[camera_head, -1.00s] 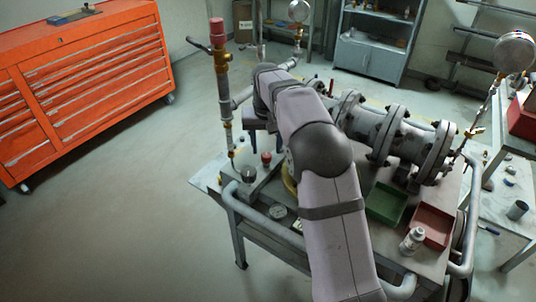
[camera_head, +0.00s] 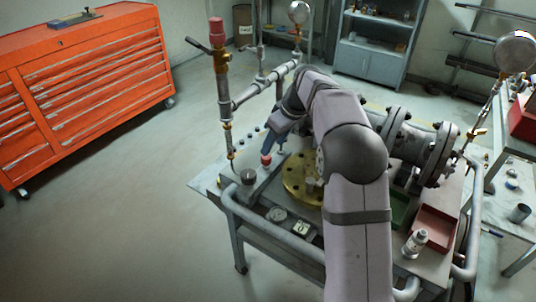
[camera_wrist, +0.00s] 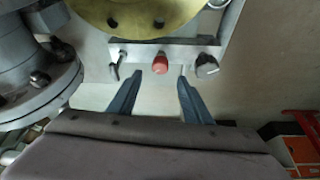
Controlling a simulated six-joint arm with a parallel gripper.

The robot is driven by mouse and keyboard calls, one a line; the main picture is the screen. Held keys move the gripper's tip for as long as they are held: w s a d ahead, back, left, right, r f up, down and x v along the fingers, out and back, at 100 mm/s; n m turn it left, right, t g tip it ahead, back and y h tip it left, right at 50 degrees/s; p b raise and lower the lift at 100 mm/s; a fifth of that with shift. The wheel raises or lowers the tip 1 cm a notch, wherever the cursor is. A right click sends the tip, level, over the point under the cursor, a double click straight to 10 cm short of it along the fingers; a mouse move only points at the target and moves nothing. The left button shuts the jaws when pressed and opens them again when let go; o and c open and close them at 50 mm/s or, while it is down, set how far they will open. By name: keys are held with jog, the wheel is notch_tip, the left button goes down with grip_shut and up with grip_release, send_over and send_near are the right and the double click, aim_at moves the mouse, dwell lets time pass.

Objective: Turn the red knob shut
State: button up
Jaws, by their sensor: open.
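The small red knob (camera_head: 266,159) stands at the edge of a grey plate on the cart. In the wrist view the red knob (camera_wrist: 160,62) sits between a dark lever (camera_wrist: 115,66) on the left and a black-and-grey knob (camera_wrist: 206,66) on the right. My gripper (camera_wrist: 159,75) is open, with its two blue fingers apart. The knob appears in line with the gap, just beyond the fingertips. I see nothing between the fingers, and cannot tell the exact distance. In the head view my gripper (camera_head: 270,143) is just above the knob.
A brass flange (camera_head: 300,180) lies beside the knob plate. A vertical pipe with a red top (camera_head: 216,30) rises at the left, and a large flanged pipe (camera_head: 420,150) lies at the right. A red bin (camera_head: 436,228) and a bottle (camera_head: 414,243) are at the front right.

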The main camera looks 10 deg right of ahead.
aim_at(267, 158)
jog(key=shift+p+x, duration=0.4)
jog(key=shift+x, duration=2.95)
jog(key=c, duration=1.1)
jog(key=shift+o, duration=0.2)
jog(key=shift+m, duration=0.3)
jog(key=m, duration=0.1)
jog(key=m+h+p, duration=0.1)
jog(key=m, duration=0.1)
jog(key=shift+a+r+t, duration=0.15)
jog(key=shift+t, duration=0.15)
jog(key=shift+m+h+p, duration=0.9)
jog(key=shift+m+p, duration=0.05)
jog(key=shift+m, duration=0.95)
